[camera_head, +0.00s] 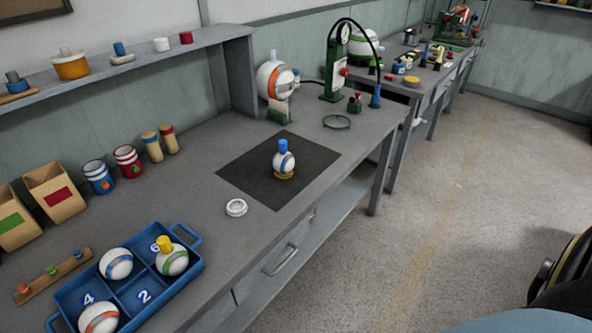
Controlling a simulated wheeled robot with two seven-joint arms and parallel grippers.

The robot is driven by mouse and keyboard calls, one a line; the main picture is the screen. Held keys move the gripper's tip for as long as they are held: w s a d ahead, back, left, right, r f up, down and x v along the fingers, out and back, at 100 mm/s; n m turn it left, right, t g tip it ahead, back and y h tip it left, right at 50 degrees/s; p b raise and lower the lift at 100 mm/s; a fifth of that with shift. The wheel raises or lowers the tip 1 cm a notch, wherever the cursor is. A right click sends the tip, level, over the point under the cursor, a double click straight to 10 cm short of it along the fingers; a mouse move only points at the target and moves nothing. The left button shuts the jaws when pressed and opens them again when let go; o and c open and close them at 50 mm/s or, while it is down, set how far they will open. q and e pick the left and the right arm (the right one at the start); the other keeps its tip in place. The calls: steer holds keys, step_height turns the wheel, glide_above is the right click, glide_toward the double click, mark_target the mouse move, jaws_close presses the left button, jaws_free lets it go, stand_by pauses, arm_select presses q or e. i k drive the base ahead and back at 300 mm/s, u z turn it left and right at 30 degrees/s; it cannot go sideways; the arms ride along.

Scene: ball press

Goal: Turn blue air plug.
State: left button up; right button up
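A small white ball with a blue and orange band (284,162) stands on a yellow ring base (284,176) on the black mat (243,180). A blue plug (283,146) sits upright on top of this ball. Whether it is fully seated cannot be told at this size. Neither of my grippers is in view, so nothing is seen touching the ball or the plug.
A blue compartment tray (195,262) with several balls, one with a yellow plug (164,244), stands at front left. A white ring (236,208) lies beside the mat. A green pump with gauge (335,70) stands behind. The mat around the ball is clear.

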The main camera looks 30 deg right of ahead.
mark_target(282, 143)
steer(key=z, duration=2.4)
steer(key=i, duration=0.5)
steer(key=u, duration=0.1)
